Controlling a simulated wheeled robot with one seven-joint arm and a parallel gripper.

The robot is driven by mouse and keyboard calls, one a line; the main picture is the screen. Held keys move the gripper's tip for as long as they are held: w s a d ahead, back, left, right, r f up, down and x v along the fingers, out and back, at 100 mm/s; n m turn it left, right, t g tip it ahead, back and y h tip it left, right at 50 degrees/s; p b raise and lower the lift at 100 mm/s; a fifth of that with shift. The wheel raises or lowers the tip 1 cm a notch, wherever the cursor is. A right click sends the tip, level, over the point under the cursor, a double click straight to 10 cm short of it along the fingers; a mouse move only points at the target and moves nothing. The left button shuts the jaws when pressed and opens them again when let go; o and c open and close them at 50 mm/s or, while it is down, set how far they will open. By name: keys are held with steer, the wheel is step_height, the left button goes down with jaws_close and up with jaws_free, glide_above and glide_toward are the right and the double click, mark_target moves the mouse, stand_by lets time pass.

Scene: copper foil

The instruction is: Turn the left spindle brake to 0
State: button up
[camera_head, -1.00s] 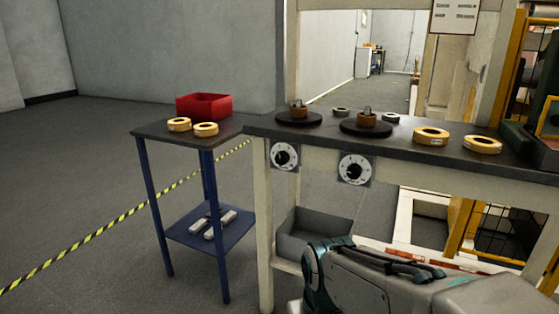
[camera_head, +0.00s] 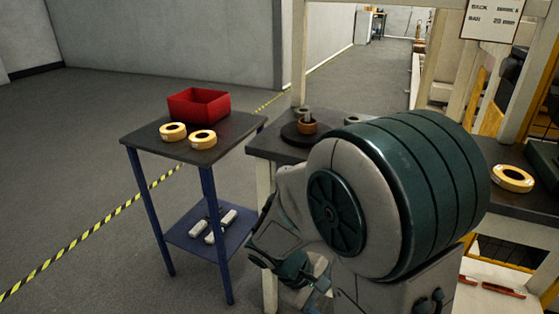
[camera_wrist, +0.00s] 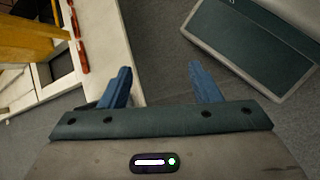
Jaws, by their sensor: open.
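The left spindle is a dark disc (camera_head: 290,138) with a brown core (camera_head: 308,127) and a short post, on the left end of the dark bench (camera_head: 262,147) in the head view. The left brake dial below it is hidden behind my arm, as are the right spindle and its dial. My gripper (camera_wrist: 162,85) shows in the wrist view with two blue fingers spread apart and nothing between them. It points down at the floor and a white frame (camera_wrist: 118,35), away from any dial. In the head view my arm fills the centre right, in front of the bench.
A side table (camera_head: 226,143) at left holds a red bin (camera_head: 184,109) and two yellow rolls (camera_head: 203,140). Another yellow roll (camera_head: 512,179) lies on the bench's right part. Red-handled items (camera_head: 502,290) lie low at right. Floor at left is open, crossed by striped tape (camera_head: 95,226).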

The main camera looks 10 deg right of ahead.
steer(key=w+r+n+t+h+p, duration=0.3)
steer(key=w+r+n+h+p, duration=0.2)
steer(key=r+n+p, duration=0.15)
steer(key=w+a+r+n+t+y+p, duration=0.1)
steer(key=w+a+r+n+t+p, duration=0.5)
steer(key=w+a+n+t+p, duration=0.65)
steer(key=w+d+n+t, duration=0.1)
steer(key=w+d+n, duration=0.1)
steer(key=w+d, duration=0.6)
steer(key=shift+d+f+n+p, duration=0.2)
steer(key=shift+d+n+p, duration=0.1)
steer(key=shift+d+p, duration=0.15)
steer(key=shift+a, duration=0.1)
steer(key=shift+s, duration=0.1)
steer(key=c, duration=1)
